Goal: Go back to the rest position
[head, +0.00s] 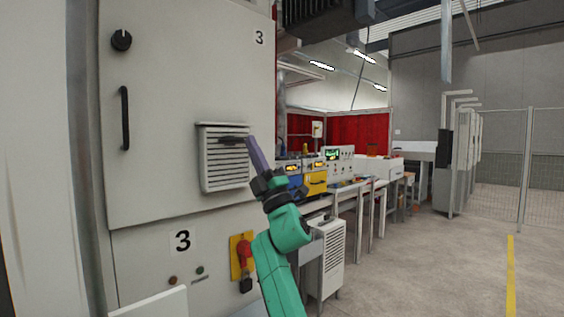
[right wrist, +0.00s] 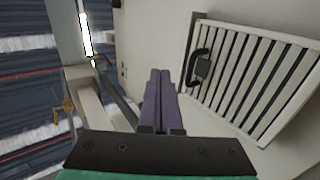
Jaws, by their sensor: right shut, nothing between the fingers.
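My right gripper (head: 250,142) is raised in front of the grey cabinet (head: 160,70), with its purple fingers pointing up. In the head view its tips appear beside the right end of a dark handle (head: 233,139) on the slatted vent panel (head: 222,172). In the right wrist view the two fingers (right wrist: 160,74) lie together with nothing between them. The handle (right wrist: 201,67) and slatted panel (right wrist: 262,82) are to their right there, with a visible gap. My left gripper is not in view.
The cabinet has a black knob (head: 121,40), a black door handle (head: 125,118) and a red switch on a yellow plate (head: 242,256). A bench with instruments (head: 338,154) stands behind my right arm. Open floor (head: 440,265) lies to the right, before a mesh fence (head: 500,185).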

